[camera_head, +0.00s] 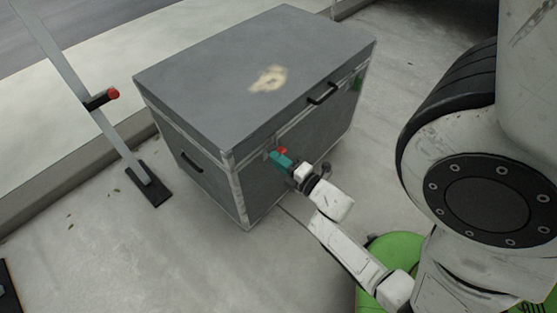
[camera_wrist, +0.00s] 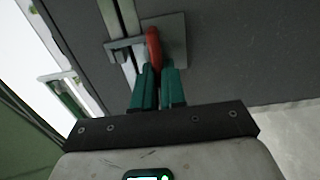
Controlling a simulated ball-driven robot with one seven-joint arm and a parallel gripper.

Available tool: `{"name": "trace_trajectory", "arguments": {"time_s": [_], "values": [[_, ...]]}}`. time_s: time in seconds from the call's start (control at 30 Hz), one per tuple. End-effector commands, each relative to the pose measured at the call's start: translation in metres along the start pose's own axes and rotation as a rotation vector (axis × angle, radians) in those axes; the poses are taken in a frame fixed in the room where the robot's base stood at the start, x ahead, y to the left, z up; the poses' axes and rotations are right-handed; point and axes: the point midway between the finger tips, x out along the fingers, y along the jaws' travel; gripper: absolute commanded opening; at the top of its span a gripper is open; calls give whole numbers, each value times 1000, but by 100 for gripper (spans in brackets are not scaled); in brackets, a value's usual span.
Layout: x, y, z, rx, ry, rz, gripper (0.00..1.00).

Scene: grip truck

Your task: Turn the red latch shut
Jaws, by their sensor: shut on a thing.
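The red latch (camera_wrist: 153,48) is on the front of a grey case (camera_head: 255,50). In the wrist view it stands in front of a metal plate (camera_wrist: 173,30), beside the metal strip at the case's seam. In the head view the latch (camera_head: 283,150) shows only as a small red spot behind my gripper. My gripper (camera_wrist: 158,75) has green fingers and is shut on the lower end of the red latch. In the head view my gripper (camera_head: 277,156) reaches the case's front face just below the lid. The fingers partly hide the latch.
The case has a black handle (camera_head: 322,93) on its lid edge and another (camera_head: 191,163) on its left side. A metal post with a red-tipped knob (camera_head: 112,94) stands to the left. Concrete floor (camera_head: 200,245) in front of the case is clear.

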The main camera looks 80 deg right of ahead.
Motion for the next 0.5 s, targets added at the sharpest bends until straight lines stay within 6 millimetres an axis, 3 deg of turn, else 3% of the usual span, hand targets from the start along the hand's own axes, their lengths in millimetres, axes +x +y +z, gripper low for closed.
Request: {"name": "trace_trajectory", "arguments": {"time_s": [0.03, 0.07, 0.3, 0.5], "values": [[4, 1, -3, -3, 6, 4, 0], [4, 1, -3, -3, 6, 4, 13], [3, 1, -2, -1, 5, 4, 36], [2, 0, -1, 0, 3, 2, 36]]}}
